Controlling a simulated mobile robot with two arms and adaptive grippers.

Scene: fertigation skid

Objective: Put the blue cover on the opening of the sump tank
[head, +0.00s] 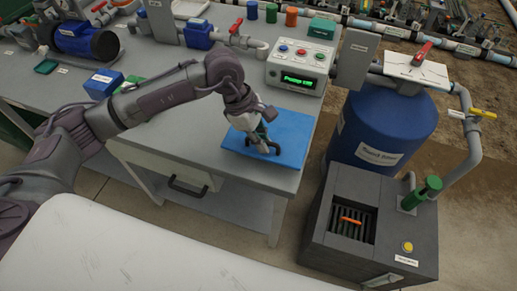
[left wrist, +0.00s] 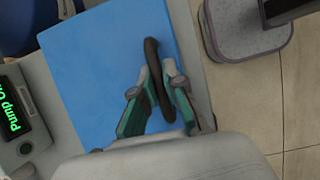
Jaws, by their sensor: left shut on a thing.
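The blue cover (head: 290,133) is a flat square plate with a dark bar handle, at the right front part of the grey bench. My left gripper (head: 262,146) is above it, shut on this handle. In the left wrist view the fingers (left wrist: 157,97) stand on both sides of the black handle (left wrist: 152,60), over the blue cover (left wrist: 90,75). I cannot tell whether the cover rests on the bench or is just above it. The dark grey sump tank (head: 322,246) stands on the floor at the right. Its square opening (head: 337,222) is uncovered and shows grating and an orange piece inside. My right gripper is out of view.
A pump control box (head: 299,66) with a lit display stands behind the cover on the bench. A blue drum (head: 375,130) with pipes stands behind the tank. A green-topped pipe (head: 424,192) and a yellow button (head: 407,246) are on the tank top, right of the opening.

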